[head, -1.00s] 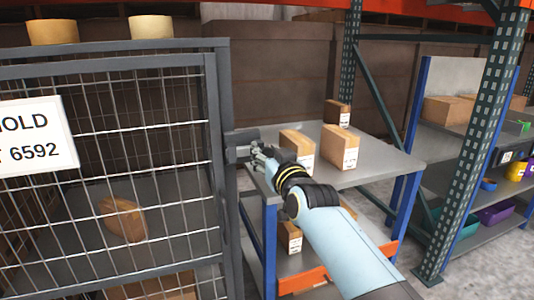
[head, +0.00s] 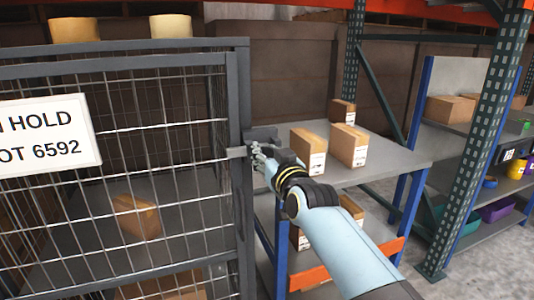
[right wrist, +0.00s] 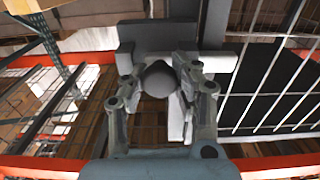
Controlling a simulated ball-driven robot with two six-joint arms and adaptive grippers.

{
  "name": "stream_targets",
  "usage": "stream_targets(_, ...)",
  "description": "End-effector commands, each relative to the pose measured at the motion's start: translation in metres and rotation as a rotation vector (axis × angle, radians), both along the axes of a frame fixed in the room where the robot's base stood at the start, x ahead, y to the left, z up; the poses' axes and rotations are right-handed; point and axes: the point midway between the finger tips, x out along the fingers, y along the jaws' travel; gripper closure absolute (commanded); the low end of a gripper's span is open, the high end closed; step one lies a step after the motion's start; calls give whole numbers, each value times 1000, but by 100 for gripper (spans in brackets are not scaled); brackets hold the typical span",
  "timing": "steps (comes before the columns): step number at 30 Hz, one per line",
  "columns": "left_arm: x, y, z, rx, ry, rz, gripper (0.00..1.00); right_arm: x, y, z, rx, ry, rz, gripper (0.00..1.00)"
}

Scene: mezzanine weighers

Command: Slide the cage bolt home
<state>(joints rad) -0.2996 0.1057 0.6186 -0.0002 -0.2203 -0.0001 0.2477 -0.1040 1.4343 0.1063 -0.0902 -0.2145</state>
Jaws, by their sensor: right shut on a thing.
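The cage (head: 242,90) has a mesh front and a dark grey frame, and fills the left of the head view. The cage bolt (head: 236,152) is a grey bar at the right edge of the frame, at mid-height. My right gripper (head: 258,158) is at the bolt, on its right side, and hides part of it. In the right wrist view, a rounded grey knob (right wrist: 158,80) of the bolt sits between the fingers of the right gripper (right wrist: 157,92), which is shut on it. Grey metal plates stand behind the knob. My left gripper is not in view.
A white hold sign (head: 45,135) hangs on the mesh, and a carton (head: 137,217) lies inside the cage. A grey table (head: 395,165) with cartons (head: 348,146) stands right of the cage. A green rack upright (head: 480,150) stands farther right.

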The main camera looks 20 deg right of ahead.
Motion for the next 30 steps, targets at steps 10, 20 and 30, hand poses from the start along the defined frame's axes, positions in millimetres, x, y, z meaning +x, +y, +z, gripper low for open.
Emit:
stream_targets(10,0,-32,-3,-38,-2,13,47,-1,4,-3,12,6,3,51)
stream_targets(20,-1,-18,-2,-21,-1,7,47,-3,2,-2,9,4,2,47)
stream_targets(30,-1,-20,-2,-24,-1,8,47,-64,1,-3,10,6,2,47)
